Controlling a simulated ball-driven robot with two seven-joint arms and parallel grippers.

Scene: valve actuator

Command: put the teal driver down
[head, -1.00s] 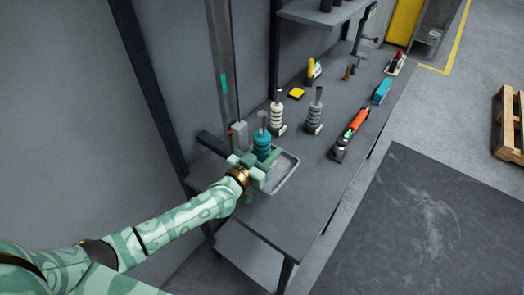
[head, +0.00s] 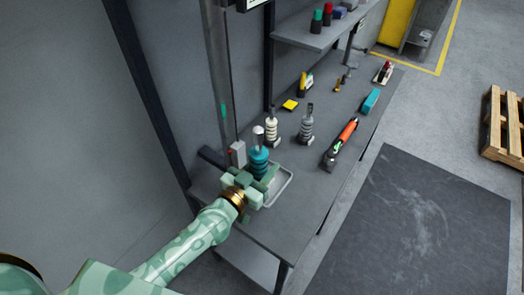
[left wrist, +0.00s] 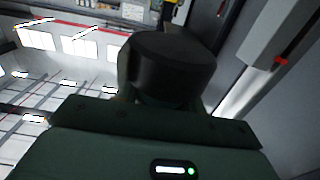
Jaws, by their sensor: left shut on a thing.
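The teal driver (head: 259,162), a ribbed teal body with a pale metal tip, stands roughly upright at the near end of the bench in the head view. My left gripper (head: 254,184) is shut on its lower part, which the jaws hide. The driver is over the left side of a shallow grey tray (head: 289,183); I cannot tell whether its base touches the tray. In the left wrist view a dark round part (left wrist: 175,60) sits between the jaws, too dark to identify surely. My right gripper is not in view.
A white ribbed driver (head: 272,130) and a grey one (head: 306,128) stand just beyond. A grey box with a red button (head: 238,153) is close on the left. An orange-handled tool (head: 342,143) lies to the right. The bench's near end (head: 285,230) is clear.

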